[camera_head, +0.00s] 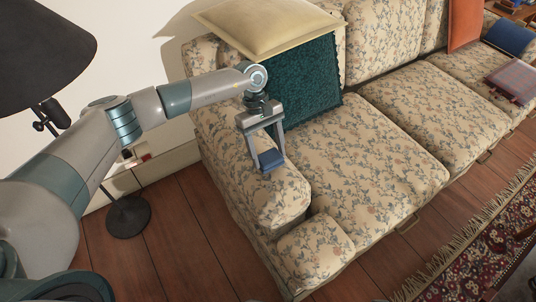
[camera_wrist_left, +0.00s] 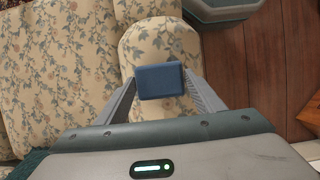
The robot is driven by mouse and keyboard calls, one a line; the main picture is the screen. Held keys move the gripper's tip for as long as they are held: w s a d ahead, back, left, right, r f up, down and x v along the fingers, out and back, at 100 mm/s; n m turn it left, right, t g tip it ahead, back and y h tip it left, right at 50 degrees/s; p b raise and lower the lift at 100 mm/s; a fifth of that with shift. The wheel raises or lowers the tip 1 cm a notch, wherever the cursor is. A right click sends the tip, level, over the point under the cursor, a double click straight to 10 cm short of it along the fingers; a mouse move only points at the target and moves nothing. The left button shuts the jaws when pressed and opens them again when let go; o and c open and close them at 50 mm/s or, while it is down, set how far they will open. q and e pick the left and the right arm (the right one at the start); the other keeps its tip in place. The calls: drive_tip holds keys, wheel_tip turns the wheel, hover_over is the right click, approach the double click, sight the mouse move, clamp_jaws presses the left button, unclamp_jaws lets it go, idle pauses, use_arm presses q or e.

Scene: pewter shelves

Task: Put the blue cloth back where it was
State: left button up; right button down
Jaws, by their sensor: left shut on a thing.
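My left gripper (camera_head: 269,157) is shut on a small folded blue cloth (camera_head: 270,160). It holds the cloth over the left armrest (camera_head: 283,200) of the floral sofa. I cannot tell whether the cloth touches the armrest. In the left wrist view the blue cloth (camera_wrist_left: 160,81) sits between the two fingertips, with the floral armrest (camera_wrist_left: 157,38) behind it. My right gripper is not in view.
The seat (camera_head: 365,160) beside the armrest is clear. A black lamp (camera_head: 45,50) stands at the left. A patterned rug (camera_head: 480,240) lies at the right.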

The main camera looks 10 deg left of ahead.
use_arm(q)
drive_tip(key=shift+f, duration=0.8)
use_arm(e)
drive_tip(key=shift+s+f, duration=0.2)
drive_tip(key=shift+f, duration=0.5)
use_arm(q)
drive_tip(key=o, duration=1)
drive_tip(key=shift+c, duration=0.2)
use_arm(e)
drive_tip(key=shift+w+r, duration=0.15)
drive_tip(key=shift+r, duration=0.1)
